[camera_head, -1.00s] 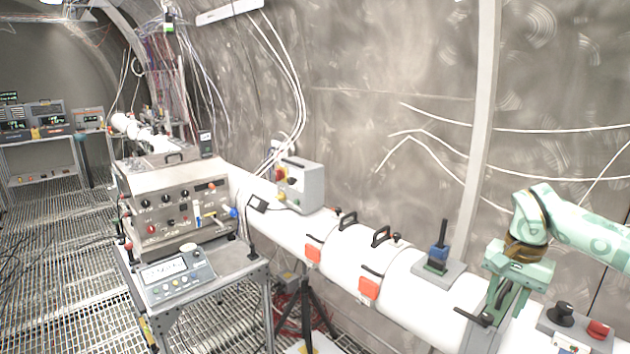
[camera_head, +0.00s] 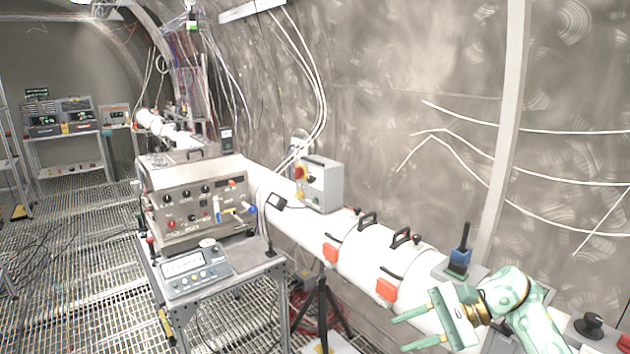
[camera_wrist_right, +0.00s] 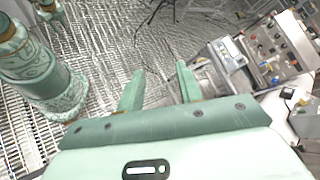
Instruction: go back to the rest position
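My right gripper (camera_head: 412,330) is pale green and shows at the lower right of the head view, in front of the white pipe (camera_head: 365,268). Its two fingers point left and stand apart, with nothing between them. The right wrist view also shows its fingers (camera_wrist_right: 160,88) parted and empty above the grated floor. My left gripper is not in the head view.
A cart (camera_head: 222,296) holds a meter (camera_head: 195,270) and a control box (camera_head: 200,205). A black tripod (camera_head: 322,310) stands below the pipe. The grated floor (camera_head: 85,240) at left is mostly clear.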

